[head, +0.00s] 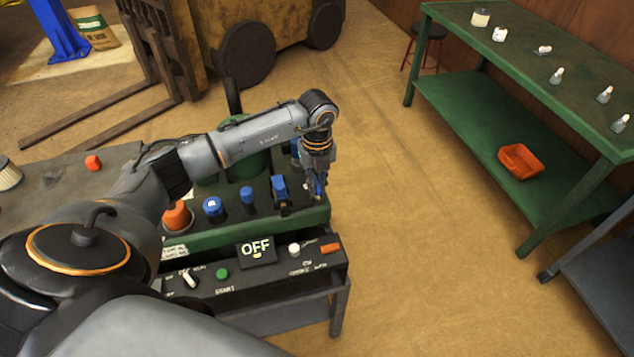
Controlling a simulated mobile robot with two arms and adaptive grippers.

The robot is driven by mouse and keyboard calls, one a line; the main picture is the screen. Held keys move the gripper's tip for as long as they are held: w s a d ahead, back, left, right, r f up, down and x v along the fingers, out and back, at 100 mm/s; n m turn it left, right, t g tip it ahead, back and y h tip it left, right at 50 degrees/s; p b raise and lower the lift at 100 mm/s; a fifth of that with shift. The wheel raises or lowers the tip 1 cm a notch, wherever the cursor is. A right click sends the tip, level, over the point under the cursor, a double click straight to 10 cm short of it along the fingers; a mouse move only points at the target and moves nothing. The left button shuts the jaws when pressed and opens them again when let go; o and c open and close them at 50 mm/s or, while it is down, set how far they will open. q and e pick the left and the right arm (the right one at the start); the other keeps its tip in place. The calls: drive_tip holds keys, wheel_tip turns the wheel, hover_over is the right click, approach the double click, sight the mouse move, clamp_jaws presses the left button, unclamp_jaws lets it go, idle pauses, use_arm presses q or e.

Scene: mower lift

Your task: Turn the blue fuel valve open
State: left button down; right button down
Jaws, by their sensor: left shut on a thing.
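A green machine deck (238,236) carries several blue fittings near its front edge. My left arm reaches over it from the left. My left gripper (318,186) points down at the deck's right end and is shut on a small blue part, which looks like the blue fuel valve (320,189). The fingers hide most of that part, so its angle cannot be told. A separate blue fitting (280,189) stands upright just left of the gripper, apart from it. My right gripper is not in view.
A control panel (225,290) with switches and a display reading OFF (256,248) is in front of the deck. An orange knob (177,215) stands at left. A green workbench (470,125) with an orange tray (520,161) is at right. Open floor lies between.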

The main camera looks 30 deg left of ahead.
sight(317, 183)
use_arm(q)
drive_tip(key=shift+w+r, duration=0.1)
drive_tip(key=c, duration=1.4)
unclamp_jaws()
wheel_tip(317, 183, up, 12)
drive_tip(key=shift+f, duration=0.1)
